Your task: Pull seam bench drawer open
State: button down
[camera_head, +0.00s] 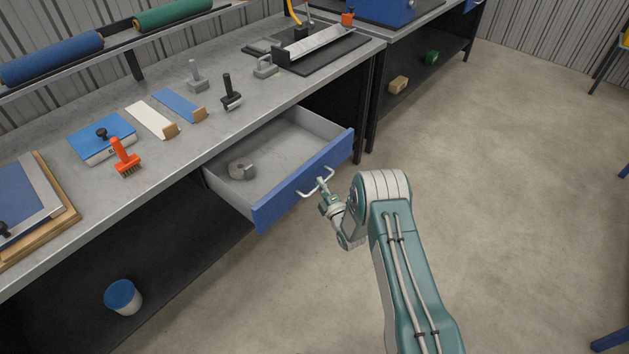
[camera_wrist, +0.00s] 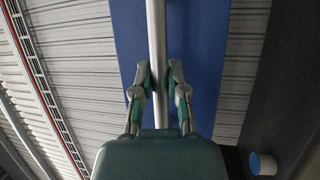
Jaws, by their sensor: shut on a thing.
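The seam bench drawer (camera_head: 304,182) has a blue front and a grey inside, and it stands pulled out from under the bench top. A grey roll of tape (camera_head: 241,169) lies in the drawer at its left. The drawer's pale bar handle (camera_head: 311,192) runs along the front. My gripper (camera_head: 322,183) is at the handle, in front of the drawer. In the wrist view my gripper (camera_wrist: 159,77) is shut on the handle (camera_wrist: 157,35), one finger on each side, with the blue drawer front (camera_wrist: 200,45) behind it.
The grey bench top (camera_head: 215,130) carries several tools, among them an orange brush (camera_head: 126,158) and a black-handled roller (camera_head: 229,92). A white tub with a blue lid (camera_head: 123,296) stands on the lower shelf. Clear concrete floor (camera_head: 510,190) lies to the right.

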jog(key=shift+s+d+f, duration=0.2)
jog(key=shift+s+d, duration=0.3)
jog(key=shift+d, duration=0.1)
jog(key=shift+s+d+f, duration=0.15)
jog(key=shift+s+d, duration=0.35)
jog(key=shift+d, duration=0.05)
jog(key=c, duration=0.6)
grip_release()
jog(key=shift+w+a, duration=0.1)
jog(key=shift+c, duration=0.2)
jog(key=shift+r, duration=0.1)
jog(key=v, duration=1.2)
jog(key=shift+w, duration=0.1)
